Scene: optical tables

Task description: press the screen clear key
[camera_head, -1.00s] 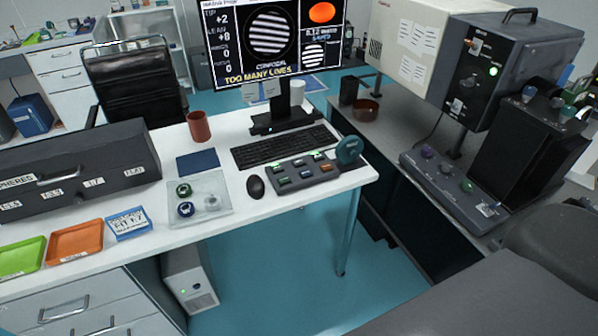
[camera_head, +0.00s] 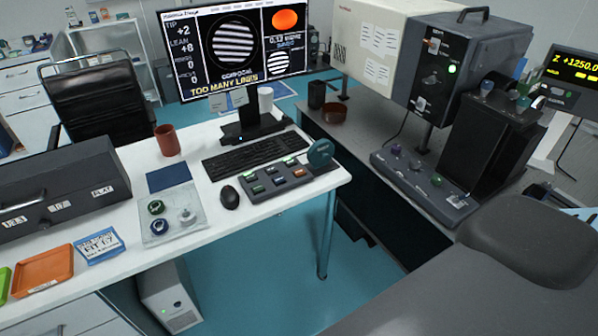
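A grey key box (camera_head: 276,182) with several coloured keys, green, blue-grey and orange, lies on the white desk in front of the keyboard. I cannot read the key labels, so I cannot tell which one is the screen clear key. The monitor (camera_head: 234,52) behind it shows a striped disc, an orange oval and the words "TOO MANY LINES". A round teal item (camera_head: 320,154) stands at the key box's right end. Neither of my grippers is in view.
A black mouse (camera_head: 229,197) and keyboard (camera_head: 255,152) lie beside the key box. A red-brown cup (camera_head: 167,140) and a tray with small round parts (camera_head: 171,214) are to the left. A dark instrument (camera_head: 468,75) stands on the right bench.

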